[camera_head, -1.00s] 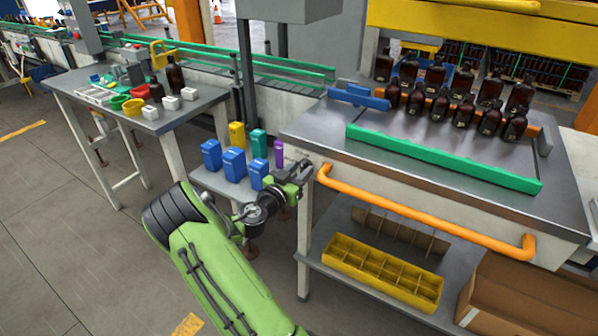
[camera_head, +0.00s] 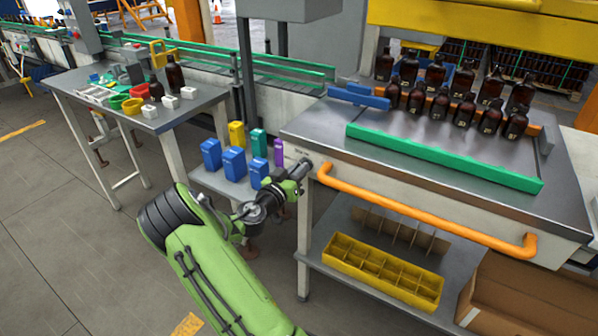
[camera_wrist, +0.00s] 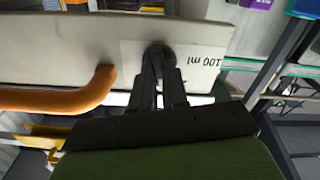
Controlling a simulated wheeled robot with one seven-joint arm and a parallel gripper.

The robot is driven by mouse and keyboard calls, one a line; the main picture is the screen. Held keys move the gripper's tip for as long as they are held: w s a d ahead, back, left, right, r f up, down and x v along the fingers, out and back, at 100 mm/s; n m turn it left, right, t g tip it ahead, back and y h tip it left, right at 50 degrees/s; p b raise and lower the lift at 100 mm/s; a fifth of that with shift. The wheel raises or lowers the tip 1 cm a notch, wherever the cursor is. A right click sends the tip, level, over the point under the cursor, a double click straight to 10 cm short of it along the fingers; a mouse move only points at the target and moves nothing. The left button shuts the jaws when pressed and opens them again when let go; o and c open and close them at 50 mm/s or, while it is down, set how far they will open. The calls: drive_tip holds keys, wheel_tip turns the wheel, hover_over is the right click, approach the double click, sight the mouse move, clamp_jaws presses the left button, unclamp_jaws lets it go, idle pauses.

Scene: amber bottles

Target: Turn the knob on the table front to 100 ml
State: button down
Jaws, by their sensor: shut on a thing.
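The knob (camera_wrist: 158,53) is a dark round knob on the pale front panel of the table (camera_wrist: 60,45). My gripper (camera_wrist: 160,68) is at the knob, with its two dark fingers closed on it and partly hiding it. A label reading "100 ml" (camera_wrist: 204,58) is beside the knob, upside down in the wrist view. In the head view my gripper (camera_head: 303,168) reaches the left end of the table front, and the knob is hidden there. I cannot tell which way the knob points.
An orange handle bar (camera_head: 430,212) runs along the table front close to my gripper. Several amber bottles (camera_head: 438,106) stand on the tabletop behind a green rail (camera_head: 440,160). Blue bins (camera_head: 234,164) stand on a low shelf to the left. A yellow divided crate (camera_head: 380,272) is below.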

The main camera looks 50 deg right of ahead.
drive_tip(key=shift+w+f+n+p, duration=0.1)
drive_tip(key=shift+n+p, duration=1.15)
drive_tip(key=shift+n, duration=2.45)
drive_tip(key=shift+w+f+n+p, duration=0.1)
drive_tip(key=shift+n+p, duration=1.15)
drive_tip(key=shift+n, duration=2.45)
drive_tip(key=c, duration=1.1)
unclamp_jaws()
drive_tip(key=shift+c, duration=0.2)
drive_tip(key=s+a+p, duration=0.1)
drive_tip(key=a, duration=1.4)
drive_tip(key=shift+s+a, duration=0.25)
drive_tip(key=shift+a, duration=0.15)
